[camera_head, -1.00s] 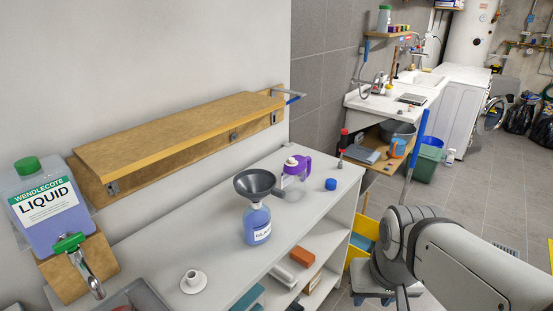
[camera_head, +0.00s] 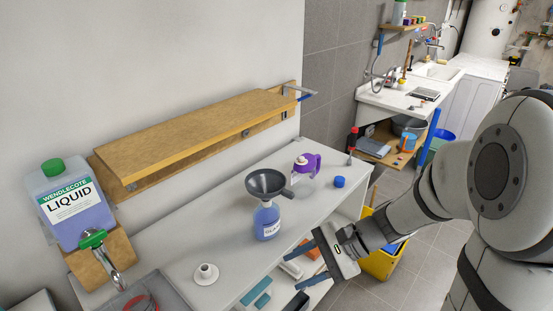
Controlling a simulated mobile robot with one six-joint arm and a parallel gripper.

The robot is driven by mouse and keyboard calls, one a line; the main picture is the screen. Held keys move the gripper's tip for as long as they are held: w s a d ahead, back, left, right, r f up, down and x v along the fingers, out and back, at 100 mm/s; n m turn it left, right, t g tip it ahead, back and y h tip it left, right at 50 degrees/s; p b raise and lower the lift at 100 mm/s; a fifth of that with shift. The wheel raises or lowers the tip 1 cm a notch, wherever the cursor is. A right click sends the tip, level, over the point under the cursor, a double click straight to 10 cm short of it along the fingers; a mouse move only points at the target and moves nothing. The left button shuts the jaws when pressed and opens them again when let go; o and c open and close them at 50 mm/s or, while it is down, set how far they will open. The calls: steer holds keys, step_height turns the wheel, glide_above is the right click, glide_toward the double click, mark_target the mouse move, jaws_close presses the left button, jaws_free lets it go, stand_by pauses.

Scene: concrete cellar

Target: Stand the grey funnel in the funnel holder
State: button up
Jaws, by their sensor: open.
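The grey funnel (camera_head: 267,180) sits upright in the neck of a bottle of blue-violet liquid (camera_head: 267,222) on the white counter. Its handle tab points right. A small white round piece with a raised, open collar (camera_head: 206,273), which looks like the funnel holder, stands to the front left of the bottle. Nothing is in it. My gripper (camera_head: 293,271) is open and empty, in front of and to the right of the bottle, near the counter's front edge. Its two dark fingers point left and are apart from the funnel.
A purple-handled jug (camera_head: 307,164) and a blue cap (camera_head: 339,182) stand behind the bottle to the right. A large liquid container with a tap (camera_head: 70,205) is at the left. A grey tray (camera_head: 160,285) is at the front left. A wooden shelf (camera_head: 185,135) overhangs the back.

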steer(key=w+r+m+t+y+p, duration=0.25)
steer(key=w+m+t+y, duration=0.25)
steer(key=w+m, duration=0.4)
steer(key=m+t+p, duration=0.2)
steer(key=m+t, duration=0.3)
steer(key=t, duration=0.1)
glide_toward(292, 198)
steer(key=x, duration=0.3)
steer(key=shift+h, duration=0.3)
steer(key=p+x, duration=0.1)
steer(key=x, duration=0.1)
steer(key=p+x, duration=0.1)
steer(key=x, duration=0.2)
steer(key=p+x, duration=0.1)
steer(key=x, duration=0.1)
steer(key=shift+w+a+f, duration=0.15)
steer(key=shift+w+f, duration=0.15)
steer(key=shift+w, duration=0.15)
jaws_close()
